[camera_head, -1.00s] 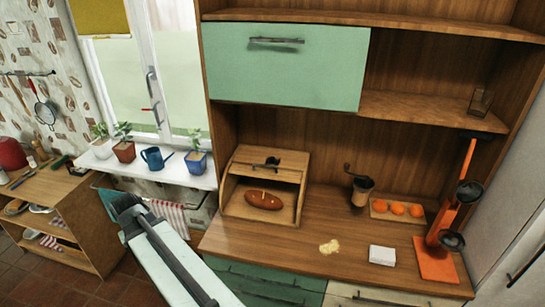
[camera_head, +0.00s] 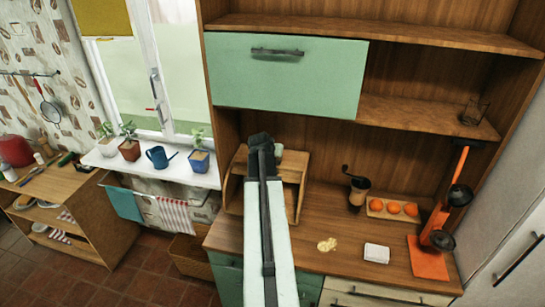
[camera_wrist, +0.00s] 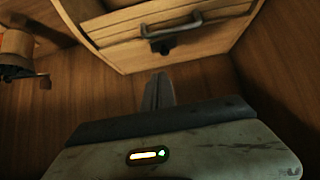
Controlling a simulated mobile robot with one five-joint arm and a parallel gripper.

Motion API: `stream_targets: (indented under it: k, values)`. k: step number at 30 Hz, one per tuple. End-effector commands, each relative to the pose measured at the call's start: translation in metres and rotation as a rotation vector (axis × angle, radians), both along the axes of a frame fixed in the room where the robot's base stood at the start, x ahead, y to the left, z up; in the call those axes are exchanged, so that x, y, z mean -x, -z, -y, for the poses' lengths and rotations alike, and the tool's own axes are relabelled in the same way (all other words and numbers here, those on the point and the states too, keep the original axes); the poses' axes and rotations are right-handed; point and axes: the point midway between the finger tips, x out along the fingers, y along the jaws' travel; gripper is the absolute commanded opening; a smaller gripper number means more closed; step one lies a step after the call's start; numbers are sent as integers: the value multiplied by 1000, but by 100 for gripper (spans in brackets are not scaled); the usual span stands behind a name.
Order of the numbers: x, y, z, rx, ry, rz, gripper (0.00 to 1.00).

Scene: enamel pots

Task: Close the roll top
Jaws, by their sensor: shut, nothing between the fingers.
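The wooden bread box (camera_head: 299,190) stands on the counter at the back left in the head view. My arm crosses in front of it and hides its middle, including the loaf and most of the roll top. In the wrist view the slatted roll top (camera_wrist: 118,28) shows at the top, with its dark handle (camera_wrist: 170,32). My gripper (camera_head: 261,140) is in front of the box in the head view. Its fingers, together and empty, point toward the handle in the wrist view (camera_wrist: 159,92). I cannot tell whether they touch the box.
Right of the box on the counter (camera_head: 300,262) stand a coffee grinder (camera_head: 357,188), a tray of oranges (camera_head: 393,208), a white block (camera_head: 376,253) and an orange stand (camera_head: 436,235). A green cabinet (camera_head: 290,80) hangs above. Potted plants line the windowsill at left.

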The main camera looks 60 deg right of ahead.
Motion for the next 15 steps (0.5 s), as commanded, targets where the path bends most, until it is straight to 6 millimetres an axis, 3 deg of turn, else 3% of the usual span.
stream_targets:
  k: [1,12,15]
  values:
    - [-3,13,9,0,1,1,0]
    - [-20,62,60,-1,0,0,0]
    - [-11,68,36,-1,-1,0,0]
